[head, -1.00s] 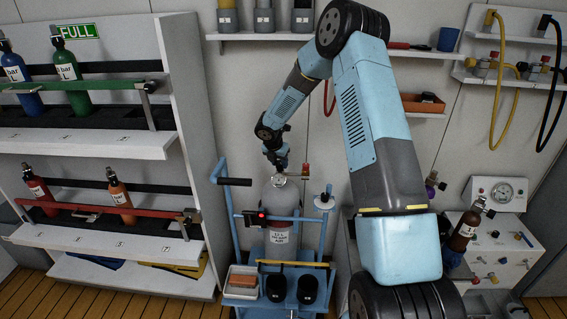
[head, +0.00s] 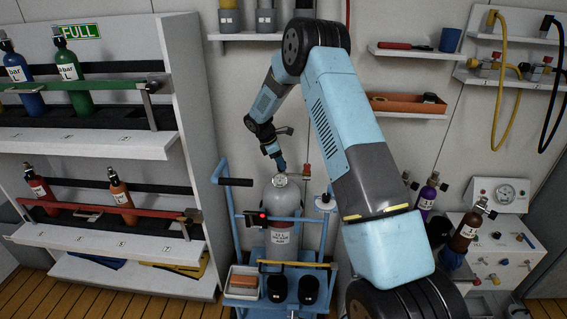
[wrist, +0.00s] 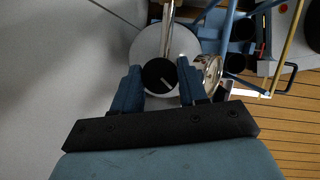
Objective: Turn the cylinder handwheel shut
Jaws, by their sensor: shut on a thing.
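The grey cylinder (head: 284,208) stands upright in a blue trolley (head: 238,241), with a white label on its front. Its black round handwheel (wrist: 159,75), with a pale line on its face, shows in the wrist view. My gripper (head: 281,167) is above the cylinder's top in the head view. In the wrist view my gripper (wrist: 160,82) has one blue finger on each side of the handwheel and is shut on it. A round gauge (wrist: 210,73) sits just right of the right finger. The handwheel is too small to make out in the head view.
A rack (head: 70,145) with several coloured cylinders stands at the left. The trolley carries black cups (head: 309,290) and a tray (head: 242,282). A panel (head: 497,258) with a gauge and more cylinders is at the right. Wall shelves (head: 425,53) hang behind my arm.

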